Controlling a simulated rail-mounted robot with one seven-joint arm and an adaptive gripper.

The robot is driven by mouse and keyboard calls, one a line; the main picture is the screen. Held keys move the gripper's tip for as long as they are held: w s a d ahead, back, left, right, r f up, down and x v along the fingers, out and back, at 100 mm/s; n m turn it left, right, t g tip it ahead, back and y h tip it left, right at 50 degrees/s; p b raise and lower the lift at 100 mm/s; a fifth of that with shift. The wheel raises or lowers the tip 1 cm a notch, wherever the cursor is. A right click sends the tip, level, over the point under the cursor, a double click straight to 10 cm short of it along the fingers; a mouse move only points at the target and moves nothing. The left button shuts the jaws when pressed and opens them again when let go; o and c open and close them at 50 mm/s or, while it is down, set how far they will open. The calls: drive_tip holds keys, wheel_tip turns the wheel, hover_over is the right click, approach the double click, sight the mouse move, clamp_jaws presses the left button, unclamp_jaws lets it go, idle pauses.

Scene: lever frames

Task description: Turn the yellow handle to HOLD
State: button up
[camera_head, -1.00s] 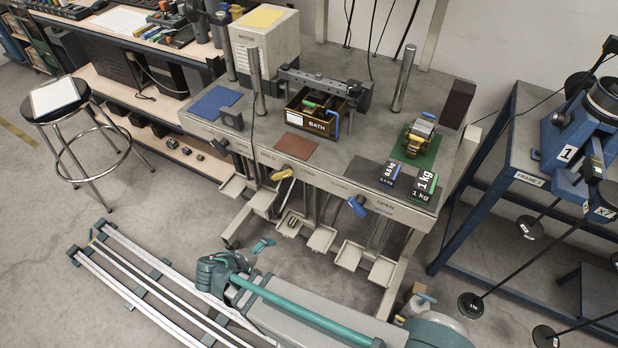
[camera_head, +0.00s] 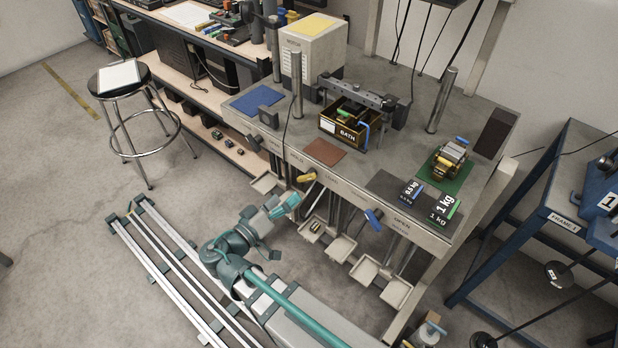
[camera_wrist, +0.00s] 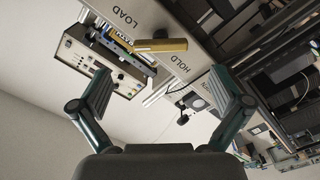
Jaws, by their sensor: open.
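The yellow handle (camera_head: 306,177) is on the front edge of the bench, near the labels HOLD and LOAD. In the wrist view the yellow handle (camera_wrist: 158,45) shows as a bar across the gap between the LOAD label (camera_wrist: 122,17) and the HOLD label (camera_wrist: 180,63); which label it points to I cannot tell. My gripper (camera_head: 290,201) is just in front of and below the handle in the head view. In the wrist view my gripper (camera_wrist: 165,91) has its two fingers wide apart and empty, with the handle beyond the fingertips and not touched.
A blue handle (camera_head: 373,218) is right of the yellow one on the same edge, and a dark handle (camera_head: 253,142) is left. Pale trays (camera_head: 341,246) hang below the edge. A stool (camera_head: 118,78) stands at the far left. Floor between my rail and the bench is clear.

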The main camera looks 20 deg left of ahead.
sight(305, 181)
drive_tip(key=p+x, duration=0.2)
drive_tip(key=x, duration=0.6)
drive_tip(key=shift+w+d+f, duration=0.1)
drive_tip(key=shift+w+d, duration=0.1)
drive_tip(key=shift+w, duration=0.1)
drive_tip(key=c, duration=1)
drive_tip(key=shift+c, duration=0.2)
